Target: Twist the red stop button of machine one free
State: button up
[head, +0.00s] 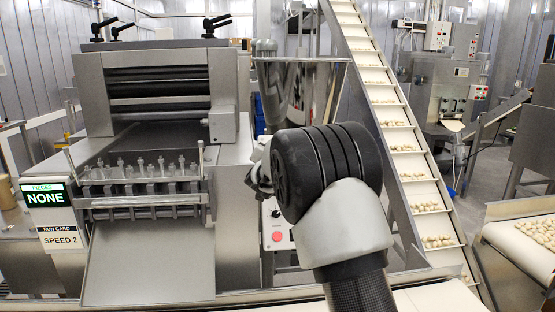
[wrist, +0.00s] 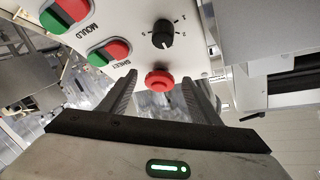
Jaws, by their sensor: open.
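The red stop button (wrist: 159,83) is a round red mushroom head at the lower edge of a white control panel (wrist: 205,60) in the wrist view. It also shows in the head view (head: 277,236), low on the panel to the left of my arm. My gripper (wrist: 159,93) is open, with one finger on each side of the button. A gap shows between the button and each finger, and I cannot tell how deep the fingers reach around it. In the head view my arm hides most of the gripper.
A black rotary knob (wrist: 163,38) sits just above the button. Red-green switches labelled MOULD (wrist: 66,12) and SHEET (wrist: 110,52) are to its left. The steel machine (head: 155,90) stands left, its display (head: 45,195) reading NONE. An inclined conveyor (head: 400,140) rises behind my arm.

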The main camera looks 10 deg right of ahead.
jog(key=v, duration=1.6)
jog(key=shift+s+a, duration=0.15)
jog(key=shift+s, duration=0.1)
jog(key=s+a+r+n+g+y, duration=0.15)
jog(key=s+n+g+y, duration=0.4)
jog(key=s, duration=0.85)
jog(key=s+d+f+n+g, duration=0.1)
jog(key=s+d+f+g, duration=0.15)
jog(key=s, duration=0.55)
jog(key=s+d+f+n+g, duration=0.1)
jog(key=s+d+f, duration=0.2)
jog(key=s, duration=0.6)
jog(key=s+d+f+n+g, duration=0.2)
jog(key=s+f, duration=0.1)
jog(key=s, duration=0.5)
notch_tip(320, 180, up, 15)
jog(key=p, duration=1.5)
jog(key=shift+w+f, duration=0.2)
jog(key=shift+w, duration=0.25)
